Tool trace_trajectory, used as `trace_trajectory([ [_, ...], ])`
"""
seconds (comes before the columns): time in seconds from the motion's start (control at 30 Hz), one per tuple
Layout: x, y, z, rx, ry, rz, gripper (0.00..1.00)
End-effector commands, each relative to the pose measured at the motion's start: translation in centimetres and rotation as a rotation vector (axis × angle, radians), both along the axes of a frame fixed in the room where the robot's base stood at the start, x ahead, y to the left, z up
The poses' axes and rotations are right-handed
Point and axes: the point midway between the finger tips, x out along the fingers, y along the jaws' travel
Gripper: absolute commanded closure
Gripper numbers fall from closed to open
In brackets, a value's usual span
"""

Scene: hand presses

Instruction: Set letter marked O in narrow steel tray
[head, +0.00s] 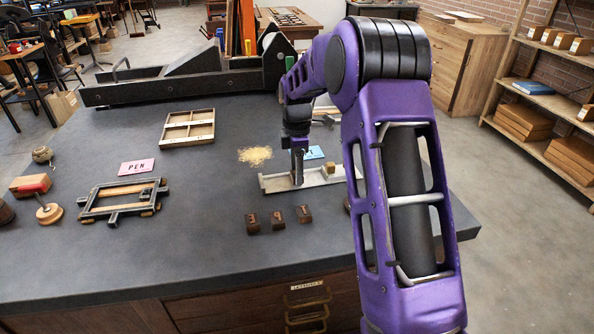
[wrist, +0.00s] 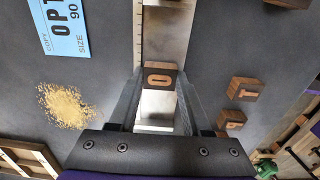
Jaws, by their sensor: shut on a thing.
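The wooden letter block marked O (wrist: 157,82) sits between the fingers of my gripper (wrist: 159,72), face toward the wrist camera. My gripper (head: 297,181) is shut on it. The narrow steel tray (wrist: 166,32) runs behind the block in the wrist view; the block lines up with it, but I cannot tell whether it touches the tray floor. In the head view the steel tray (head: 273,184) lies on the bench with my gripper at its left part. The block is not clearly visible there.
Several dark letter blocks stand in front of the tray, including one (head: 277,219); another (wrist: 243,90) shows in the wrist view. A blue card (wrist: 67,28) and yellow grains (head: 255,155) lie behind the tray. A metal frame (head: 125,199) lies left.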

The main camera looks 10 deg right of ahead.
Motion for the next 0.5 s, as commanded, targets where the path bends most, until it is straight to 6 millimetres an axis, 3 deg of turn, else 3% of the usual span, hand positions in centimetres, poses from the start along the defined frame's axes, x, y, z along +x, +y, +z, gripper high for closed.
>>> trace_trajectory([
  [0.03, -0.25, -0.05, -0.89, 0.000, 0.011, -0.001, 1.00],
  [0.3, -0.38, -0.08, -1.72, -0.001, 0.016, -0.001, 1.00],
  [0.33, -0.39, -0.08, -1.74, -0.001, 0.016, -0.001, 0.48],
  [0.5, -0.39, -0.10, -1.80, -0.001, 0.016, -0.001, 0.22],
])
